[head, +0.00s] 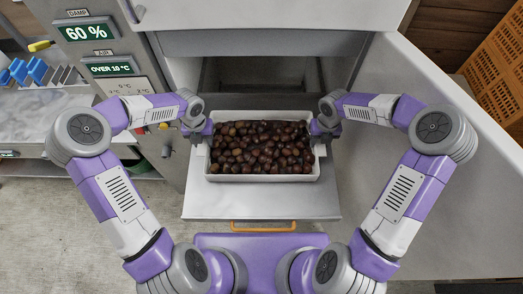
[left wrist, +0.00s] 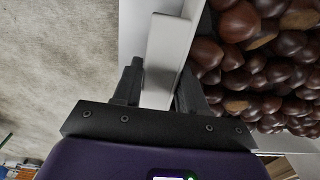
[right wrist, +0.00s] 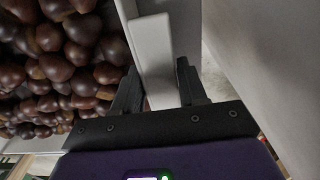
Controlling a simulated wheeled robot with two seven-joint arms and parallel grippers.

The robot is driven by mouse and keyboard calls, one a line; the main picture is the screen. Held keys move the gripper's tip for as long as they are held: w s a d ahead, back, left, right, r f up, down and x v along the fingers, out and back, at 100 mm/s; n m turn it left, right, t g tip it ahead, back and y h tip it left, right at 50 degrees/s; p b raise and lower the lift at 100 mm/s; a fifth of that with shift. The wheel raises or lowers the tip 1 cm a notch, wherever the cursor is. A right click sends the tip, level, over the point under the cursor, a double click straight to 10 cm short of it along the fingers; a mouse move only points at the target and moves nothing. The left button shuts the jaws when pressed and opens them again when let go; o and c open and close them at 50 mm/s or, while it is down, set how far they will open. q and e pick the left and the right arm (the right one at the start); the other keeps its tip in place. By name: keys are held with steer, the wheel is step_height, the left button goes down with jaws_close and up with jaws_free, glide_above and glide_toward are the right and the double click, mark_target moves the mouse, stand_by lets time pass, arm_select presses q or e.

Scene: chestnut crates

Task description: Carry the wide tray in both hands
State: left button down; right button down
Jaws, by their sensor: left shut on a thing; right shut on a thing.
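The wide tray (head: 262,178) is white and full of brown chestnuts (head: 260,147). In the head view it is level, in front of the open cabinet, above a pale flap or shelf. My left gripper (head: 207,134) is shut on the tray's left wall, with one finger inside and one outside; the tray wall (left wrist: 168,50) also shows in the left wrist view. My right gripper (head: 317,132) is shut on the right wall; this wall (right wrist: 152,50) also shows in the right wrist view. Whether the tray touches the flap below is hard to tell.
The cabinet opening (head: 262,75) is behind the tray. A pale open door (head: 425,130) stands close on the right. A panel with a humidity display (head: 86,32) is on the left. A metal table (head: 45,125) stands at far left, and orange crates (head: 495,75) at far right.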

arm_select(q)
steer(key=shift+f, duration=0.2)
arm_select(e)
steer(key=shift+d+f, duration=0.1)
steer(key=shift+f, duration=0.15)
arm_select(q)
steer(key=c, duration=1)
jaws_free()
steer(key=shift+a+f, duration=0.1)
arm_select(e)
steer(key=c, duration=1)
jaws_free()
arm_select(q)
steer(key=o, duration=0.4)
arm_select(e)
steer(key=o, duration=0.4)
steer(key=shift+r, duration=0.15)
arm_select(q)
step_height(320, 180, up, 12)
steer(key=shift+r, duration=0.1)
arm_select(e)
step_height(320, 180, up, 12)
steer(key=shift+s+f, duration=0.1)
